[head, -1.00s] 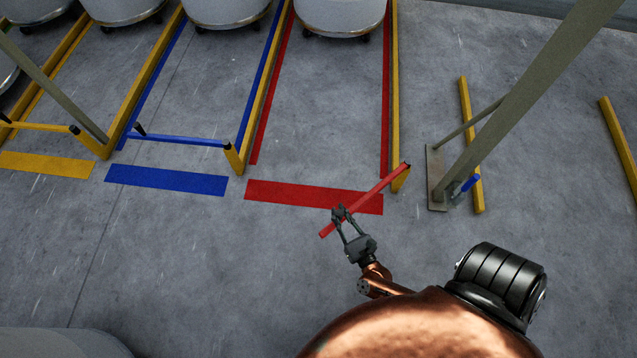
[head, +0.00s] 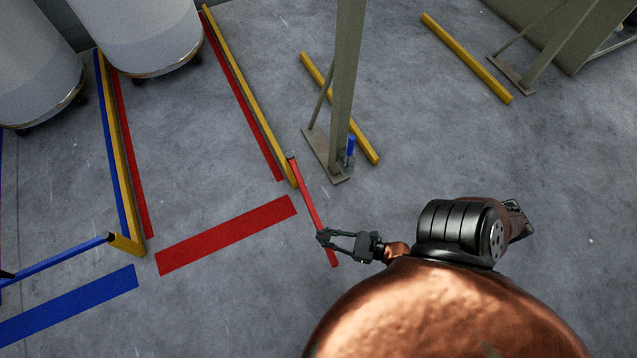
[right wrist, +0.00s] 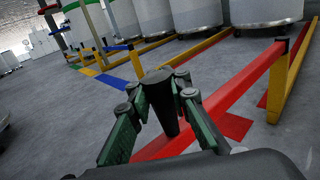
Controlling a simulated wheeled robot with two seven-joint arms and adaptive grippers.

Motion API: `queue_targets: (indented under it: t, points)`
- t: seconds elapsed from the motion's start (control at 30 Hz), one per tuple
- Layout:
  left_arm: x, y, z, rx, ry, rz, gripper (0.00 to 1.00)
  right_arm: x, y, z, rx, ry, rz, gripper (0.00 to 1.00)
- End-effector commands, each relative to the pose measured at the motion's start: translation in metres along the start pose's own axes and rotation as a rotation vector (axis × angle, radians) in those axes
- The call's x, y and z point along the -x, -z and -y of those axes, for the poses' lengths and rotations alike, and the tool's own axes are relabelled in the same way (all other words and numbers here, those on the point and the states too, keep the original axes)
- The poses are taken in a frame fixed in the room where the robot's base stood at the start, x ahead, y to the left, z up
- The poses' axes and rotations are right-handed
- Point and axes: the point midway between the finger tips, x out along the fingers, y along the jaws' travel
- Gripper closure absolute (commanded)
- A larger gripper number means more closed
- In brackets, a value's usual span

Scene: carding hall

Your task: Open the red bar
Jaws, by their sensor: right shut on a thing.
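The red bar (head: 308,196) is a long thin bar joined at its far end to a post at the end of a yellow floor rail. In the head view it slants from that post toward me and stands swung away from the red lane's mouth. My right gripper (head: 322,237) is shut on the bar near its free end. In the right wrist view the red bar (right wrist: 235,92) runs from the post at upper right down behind the gripper fingers (right wrist: 170,100); the fingers hide part of it. My left gripper is not in view.
A red floor strip (head: 226,234) lies before the red lane, with a blue bar (head: 62,262) closing the lane at left. A grey-green column (head: 345,90) stands on a base plate right of the red bar's post.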

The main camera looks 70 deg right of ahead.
Motion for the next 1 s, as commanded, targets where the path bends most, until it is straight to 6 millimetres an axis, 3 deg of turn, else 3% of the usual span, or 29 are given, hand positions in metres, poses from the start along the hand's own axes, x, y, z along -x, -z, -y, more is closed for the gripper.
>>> queue_targets:
  t: [0.03,0.57,0.6,0.9,1.0]
  points:
    - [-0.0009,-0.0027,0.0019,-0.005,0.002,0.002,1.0,0.0055,0.0024,-0.0095,-0.006,-0.03,-0.008,1.0]
    - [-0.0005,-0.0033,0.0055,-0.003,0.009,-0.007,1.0,0.0099,0.0021,-0.0095,-0.008,-0.059,-0.009,1.0]
    - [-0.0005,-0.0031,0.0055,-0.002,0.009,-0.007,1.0,0.01,0.0022,-0.0095,-0.008,-0.059,-0.009,0.86]
    - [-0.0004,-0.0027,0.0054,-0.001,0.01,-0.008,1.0,0.0084,0.0021,-0.0072,-0.007,-0.056,-0.008,0.65]
    - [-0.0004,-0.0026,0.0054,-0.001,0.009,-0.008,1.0,0.0076,0.0018,-0.0064,-0.006,-0.056,-0.006,0.65]
